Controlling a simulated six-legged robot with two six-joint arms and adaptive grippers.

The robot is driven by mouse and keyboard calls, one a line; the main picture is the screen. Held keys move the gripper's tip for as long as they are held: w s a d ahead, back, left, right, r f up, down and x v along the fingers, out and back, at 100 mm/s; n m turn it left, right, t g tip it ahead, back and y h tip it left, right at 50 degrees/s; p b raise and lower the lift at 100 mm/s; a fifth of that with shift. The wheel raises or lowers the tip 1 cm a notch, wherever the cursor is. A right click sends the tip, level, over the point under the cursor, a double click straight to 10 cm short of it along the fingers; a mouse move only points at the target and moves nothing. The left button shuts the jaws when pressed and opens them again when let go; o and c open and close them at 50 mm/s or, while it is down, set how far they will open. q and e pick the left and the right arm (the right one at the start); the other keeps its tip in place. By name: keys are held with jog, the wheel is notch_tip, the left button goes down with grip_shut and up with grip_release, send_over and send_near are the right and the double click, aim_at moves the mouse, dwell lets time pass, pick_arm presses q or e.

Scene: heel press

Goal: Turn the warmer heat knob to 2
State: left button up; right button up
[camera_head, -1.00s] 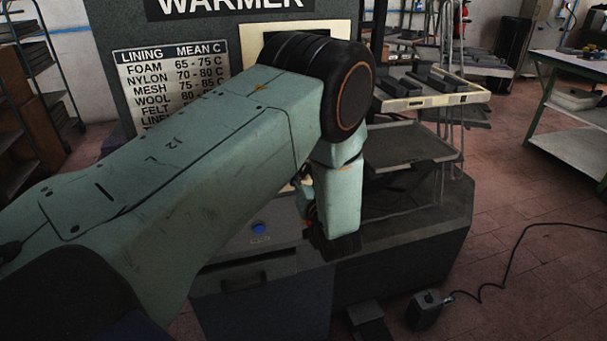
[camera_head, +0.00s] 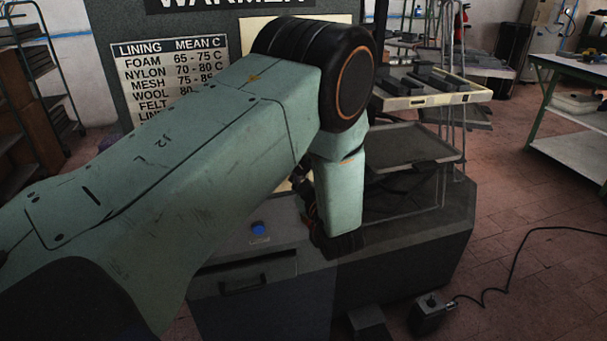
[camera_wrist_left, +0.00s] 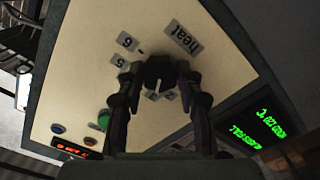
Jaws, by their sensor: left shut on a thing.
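The heat knob (camera_wrist_left: 157,70) is a dark round knob on the cream panel, in the left wrist view. A tilted "heat" label (camera_wrist_left: 185,40) is beside it, and small number tags, 5 and 6 among them, stand around it. My left gripper (camera_wrist_left: 159,82) has its two dark fingers on either side of the knob, shut on it. The fingers and knob cover part of the dial, so the knob's setting cannot be read. In the head view my left arm hides the knob and most of the panel. My right gripper is not in view.
In the head view, a lining chart (camera_head: 170,75) is on the warmer; a tray (camera_head: 432,92) stands right.

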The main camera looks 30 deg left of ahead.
pick_arm(q)
jog(key=n+b, duration=0.1)
jog(key=n, duration=0.3)
jog(key=shift+r+n, duration=0.1)
jog(key=shift+n, duration=0.3)
jog(key=shift+b, duration=0.3)
jog(key=o, duration=1.2)
jog(key=shift+w, duration=0.1)
jog(key=shift+v, duration=3.75)
